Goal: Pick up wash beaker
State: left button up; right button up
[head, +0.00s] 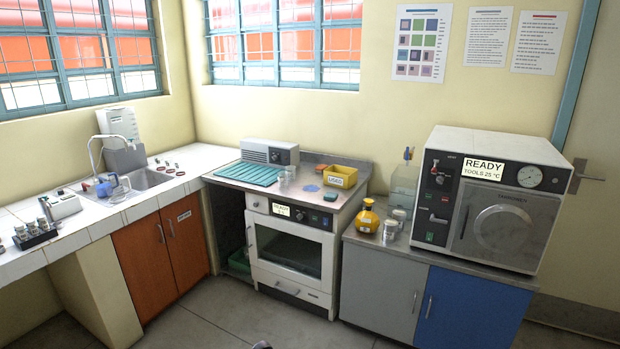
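A clear glass beaker (119,190) stands at the front edge of the sink (150,178), on the left counter; it may be the wash beaker, but no label shows. A blue object (104,186) is right beside it, partly overlapped by it. Small clear vessels (287,178) also stand on the middle bench. Neither of my grippers is recognisable in the head view; only a small dark shape shows at the bottom edge, too little to identify.
A rack of vials (36,236) stands on the left counter (90,232). A teal mat (250,173) and a yellow bin (340,176) are on the middle bench. A yellow bottle (367,216) and a READY-labelled oven (490,200) stand at right. The floor (220,318) in front is clear.

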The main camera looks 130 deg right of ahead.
aim_at(292, 169)
jog(key=z, duration=0.45)
jog(key=l+z, duration=0.15)
jog(key=z, duration=0.25)
jog(key=l+z, duration=0.1)
jog(key=z, duration=0.35)
jog(key=l+z, duration=0.1)
jog(key=z, duration=0.8)
jog(key=l+z, duration=0.1)
jog(key=z, duration=0.3)
jog(key=i+l+z, duration=0.25)
jog(key=z, duration=0.25)
jog(key=i+l+z, duration=0.15)
jog(key=i+z, duration=0.2)
jog(key=z, duration=0.15)
jog(key=i+z, duration=0.3)
jog(key=z, duration=0.15)
jog(key=i+j+z, duration=0.1)
jog(key=i+z, duration=0.25)
jog(key=z, duration=0.15)
jog(key=i+j+z, duration=0.15)
jog(key=i+j, duration=0.4)
jog(key=i, duration=0.25)
jog(key=i+j+z, duration=0.2)
jog(key=i+j, duration=0.5)
jog(key=i, duration=0.05)
